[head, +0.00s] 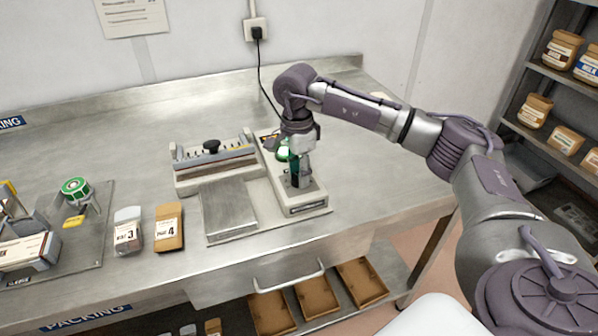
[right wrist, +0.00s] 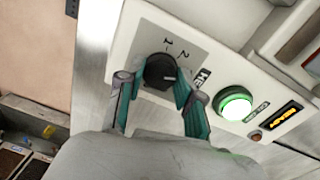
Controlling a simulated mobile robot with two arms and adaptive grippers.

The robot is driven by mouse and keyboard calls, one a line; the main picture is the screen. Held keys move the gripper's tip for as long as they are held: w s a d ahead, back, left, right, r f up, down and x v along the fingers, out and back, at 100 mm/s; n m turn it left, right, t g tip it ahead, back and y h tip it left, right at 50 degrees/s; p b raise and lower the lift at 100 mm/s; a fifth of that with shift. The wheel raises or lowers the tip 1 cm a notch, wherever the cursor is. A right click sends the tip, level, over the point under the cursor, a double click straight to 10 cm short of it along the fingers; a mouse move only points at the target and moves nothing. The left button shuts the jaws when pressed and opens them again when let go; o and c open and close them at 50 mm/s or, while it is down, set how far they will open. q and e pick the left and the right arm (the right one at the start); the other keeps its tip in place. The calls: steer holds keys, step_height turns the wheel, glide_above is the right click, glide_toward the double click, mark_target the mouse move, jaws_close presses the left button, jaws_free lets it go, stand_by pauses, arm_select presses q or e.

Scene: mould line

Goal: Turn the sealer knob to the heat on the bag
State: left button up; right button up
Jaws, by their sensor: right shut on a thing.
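The sealer (head: 212,165) stands on the steel bench with a white control box (head: 308,207) at its right. In the right wrist view the black sealer knob (right wrist: 160,72) sits on a grey dial plate with the marks 1 and 2 visible; other marks are hidden. A pale line on the knob points roughly right in that view. My right gripper (head: 297,177) reaches down over the box, its fingers on both sides of the knob, shut on it. Two small bags, a pale one marked 3 (head: 128,232) and a brown one marked 4 (head: 169,228), stand left of the sealer. My left gripper is not in view.
A green lamp (right wrist: 235,105) glows beside the knob, next to a small orange-lettered display (right wrist: 286,116). A steel plate (head: 229,208) lies before the sealer. A green-topped reel (head: 76,189) stands at left. The back of the bench is clear.

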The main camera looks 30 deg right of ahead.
steer(key=o, duration=1.2)
steer(key=shift+c, duration=0.2)
step_height(320, 180, up, 12)
steer(key=shift+w, duration=0.3)
steer(key=shift+d, duration=0.1)
